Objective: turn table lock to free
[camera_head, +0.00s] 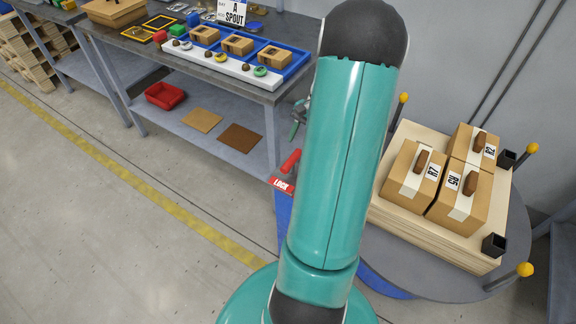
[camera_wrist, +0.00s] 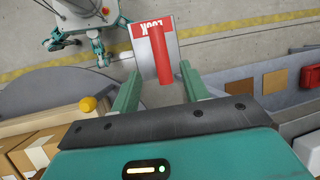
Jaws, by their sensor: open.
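The table lock has a red handle (camera_head: 291,161) above a red and white plate marked LOCK (camera_head: 283,184), at the left edge of the round table (camera_head: 450,285). In the wrist view, the handle (camera_wrist: 161,58) stands out over the plate (camera_wrist: 140,31), roughly centred between my fingers. My gripper (camera_wrist: 160,76) is open, one finger on each side of the handle, with gaps showing on both sides. I cannot tell how deep the handle sits between the fingers. In the head view, my arm hides most of my gripper; a small part shows just above the handle.
The round table carries a wooden pallet (camera_head: 390,208) with three cardboard boxes (camera_head: 413,170), black corner posts and yellow knobs (camera_head: 525,269). A workbench with a blue tray (camera_head: 297,66) stands at the back left. Its lower shelf holds a red bin (camera_head: 166,95). The floor at left is clear.

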